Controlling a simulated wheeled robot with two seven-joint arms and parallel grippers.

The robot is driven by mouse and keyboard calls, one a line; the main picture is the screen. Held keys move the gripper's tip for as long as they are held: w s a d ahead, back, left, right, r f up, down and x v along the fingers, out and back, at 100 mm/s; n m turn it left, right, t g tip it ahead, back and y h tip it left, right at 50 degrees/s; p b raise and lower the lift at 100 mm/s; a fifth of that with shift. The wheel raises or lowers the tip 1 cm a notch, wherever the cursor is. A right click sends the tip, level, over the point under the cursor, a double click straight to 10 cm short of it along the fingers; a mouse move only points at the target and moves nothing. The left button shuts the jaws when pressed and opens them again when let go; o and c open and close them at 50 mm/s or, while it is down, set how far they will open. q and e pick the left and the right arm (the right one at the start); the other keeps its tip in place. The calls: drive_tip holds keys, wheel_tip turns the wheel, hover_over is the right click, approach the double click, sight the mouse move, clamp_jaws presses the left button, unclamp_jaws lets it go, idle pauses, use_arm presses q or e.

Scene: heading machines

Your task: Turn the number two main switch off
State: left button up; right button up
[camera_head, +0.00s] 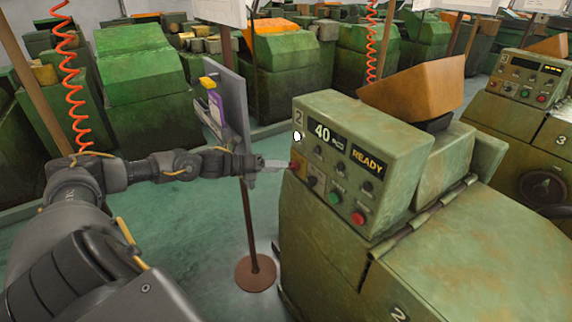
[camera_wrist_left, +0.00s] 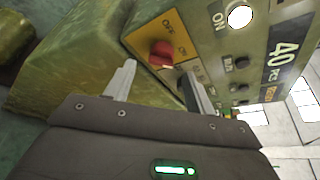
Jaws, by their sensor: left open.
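The number two machine's control panel (camera_head: 334,160) faces my left arm, with a "2" plate, a "40" display and a "READY" display. Its main switch is a red knob on a yellow plate; it shows in the left wrist view (camera_wrist_left: 162,54) beside "ON" and "OFF" lettering. In the head view the switch (camera_head: 296,166) is partly hidden by my left gripper (camera_head: 284,165). In the left wrist view the gripper's fingers (camera_wrist_left: 158,85) are apart, with the red knob just beyond the gap between them. I cannot tell whether a finger touches it. A white round lamp is lit above the switch. My right gripper is not in view.
Green and red buttons (camera_head: 346,207) and black knobs sit on the same panel, close to the switch. A sign stand (camera_head: 250,215) with a round brown base stands just left of the machine. Machine number three (camera_head: 520,90) is at the right. An orange bin (camera_head: 415,88) sits behind the panel.

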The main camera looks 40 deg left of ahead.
sight(293, 166)
use_arm(q)
drive_tip(key=shift+p+x, duration=0.55)
drive_tip(key=shift+x, duration=1.5)
drive_tip(key=shift+c, duration=0.2)
drive_tip(key=c, duration=0.9)
